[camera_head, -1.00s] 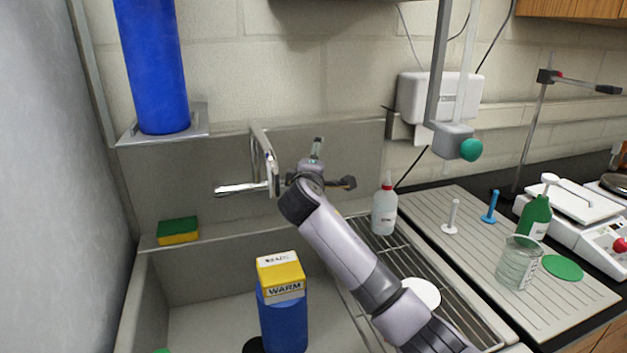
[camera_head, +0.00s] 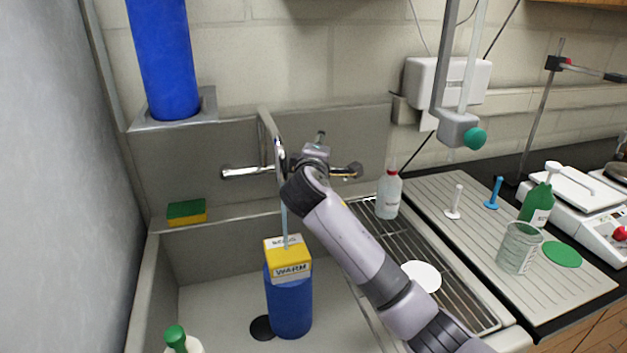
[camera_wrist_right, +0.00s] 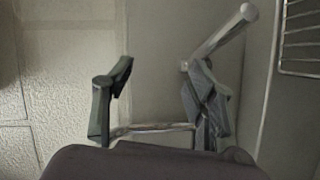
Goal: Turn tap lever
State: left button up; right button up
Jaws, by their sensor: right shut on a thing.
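The chrome tap is on the grey back wall of the sink. Its spout (camera_head: 266,128) arches forward, and one lever (camera_head: 242,172) points left. My right gripper (camera_head: 325,162) is at the tap's right side, shut on the right-hand lever, which it mostly hides. In the right wrist view the two fingers (camera_wrist_right: 155,95) stand on either side of chrome tap parts, with a bar (camera_wrist_right: 155,129) between them. A thin water stream (camera_head: 285,215) falls from the spout onto the yellow WARM block (camera_head: 289,270) on the blue cylinder (camera_head: 289,308). My left gripper is not in view.
A sponge (camera_head: 187,212) lies on the sink's back ledge at left. A white bottle (camera_head: 388,196) stands on the drying rack right of my arm. A green-capped bottle (camera_head: 178,340) is at the front left. A large blue cylinder (camera_head: 165,60) stands on a wall shelf.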

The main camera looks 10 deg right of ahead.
jog(key=f+p+v, duration=0.1)
jog(key=p+v, duration=0.5)
jog(key=v, duration=1.1)
jog(key=shift+s+d, duration=0.25)
jog(key=shift+s, duration=0.25)
dwell(0.5)
